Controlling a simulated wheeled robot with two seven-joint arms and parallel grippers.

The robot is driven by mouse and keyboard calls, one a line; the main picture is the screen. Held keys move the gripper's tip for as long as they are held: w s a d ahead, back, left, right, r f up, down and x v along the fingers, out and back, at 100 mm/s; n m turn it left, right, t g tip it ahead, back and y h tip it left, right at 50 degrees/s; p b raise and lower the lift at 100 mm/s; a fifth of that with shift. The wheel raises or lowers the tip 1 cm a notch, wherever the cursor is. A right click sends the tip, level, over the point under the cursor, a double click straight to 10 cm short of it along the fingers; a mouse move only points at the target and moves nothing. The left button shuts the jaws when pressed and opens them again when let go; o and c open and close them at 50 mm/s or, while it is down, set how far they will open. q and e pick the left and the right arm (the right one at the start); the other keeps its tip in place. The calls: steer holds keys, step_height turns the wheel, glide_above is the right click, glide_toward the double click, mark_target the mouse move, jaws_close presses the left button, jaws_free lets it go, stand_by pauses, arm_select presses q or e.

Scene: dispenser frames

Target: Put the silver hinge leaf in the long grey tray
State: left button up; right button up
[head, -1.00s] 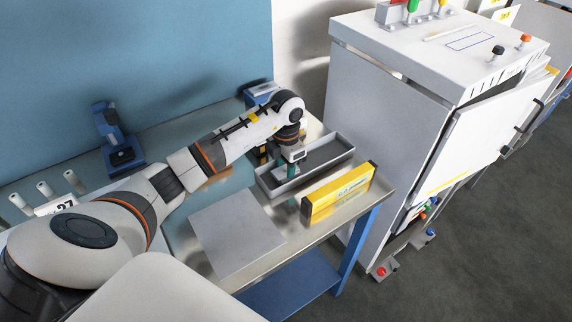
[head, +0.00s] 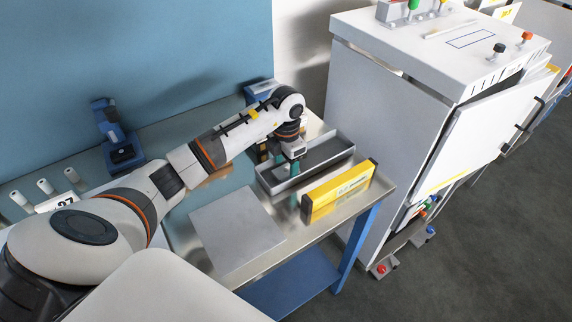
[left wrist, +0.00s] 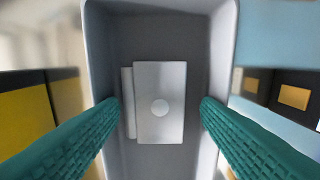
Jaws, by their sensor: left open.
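The long grey tray (head: 328,153) lies on the bench beside the yellow box. In the left wrist view its walls (left wrist: 97,60) run up both sides. My left gripper (head: 292,168) is over the tray, pointing down. Its teal fingers (left wrist: 160,108) are open, one on each side of the leaf and apart from it. The leaf cannot be made out in the head view. My right gripper is not seen.
A yellow box (head: 340,190) stands along the tray's front side. A flat grey plate (head: 235,235) lies to the left on the bench. A blue device (head: 118,145) stands at the back left. A large white cabinet (head: 400,110) is close on the right.

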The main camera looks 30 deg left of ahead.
mark_target(286, 169)
arm_select(q)
step_height(286, 169, up, 11)
steer(key=b, duration=0.2)
stand_by(0.3)
